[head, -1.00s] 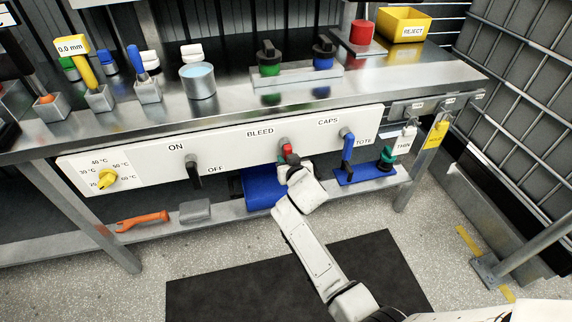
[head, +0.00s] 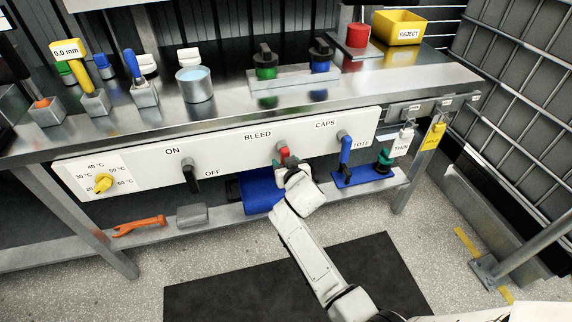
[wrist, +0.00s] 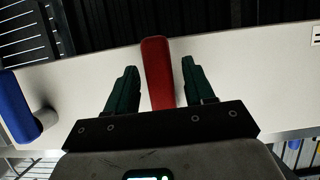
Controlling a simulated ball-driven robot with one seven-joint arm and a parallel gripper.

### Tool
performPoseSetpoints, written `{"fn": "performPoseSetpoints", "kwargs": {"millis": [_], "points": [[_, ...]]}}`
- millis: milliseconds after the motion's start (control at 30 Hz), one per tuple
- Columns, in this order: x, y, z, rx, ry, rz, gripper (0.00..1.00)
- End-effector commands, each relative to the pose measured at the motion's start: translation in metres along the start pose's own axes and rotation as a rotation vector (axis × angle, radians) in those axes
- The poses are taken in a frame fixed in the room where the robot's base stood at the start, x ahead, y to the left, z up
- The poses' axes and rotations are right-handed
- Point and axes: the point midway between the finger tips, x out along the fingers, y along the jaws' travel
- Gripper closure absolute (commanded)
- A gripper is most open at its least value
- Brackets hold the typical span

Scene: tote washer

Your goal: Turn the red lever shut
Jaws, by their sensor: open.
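The red lever (head: 284,154) is on the white panel (head: 222,152) under the word BLEED, mostly hidden behind my gripper in the head view. In the wrist view the red lever (wrist: 158,75) stands between the two dark green fingers of my gripper (wrist: 157,88). The fingers are open, with a gap on each side of the lever. My gripper is at the panel in the head view (head: 288,166), in front of the lever.
The blue lever (head: 345,152) hangs to the right, with the black ON/OFF lever (head: 190,176) to the left and a yellow dial (head: 103,183) farther left. A blue bin (head: 258,192) is under the panel. A dark mat (head: 220,291) covers the floor in front.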

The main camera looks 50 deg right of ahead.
Motion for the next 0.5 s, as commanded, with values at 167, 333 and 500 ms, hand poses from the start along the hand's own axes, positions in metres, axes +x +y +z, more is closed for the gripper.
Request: {"fn": "performPoseSetpoints", "kwargs": {"millis": [167, 333, 500], "points": [[-0.01, 0.0, 0.0, -0.001, 0.001, -0.001, 0.47], [-0.036, 0.0, 0.001, -0.003, 0.0, -0.002, 0.47], [-0.067, 0.0, 0.001, -0.002, 0.0, -0.002, 0.47]]}}
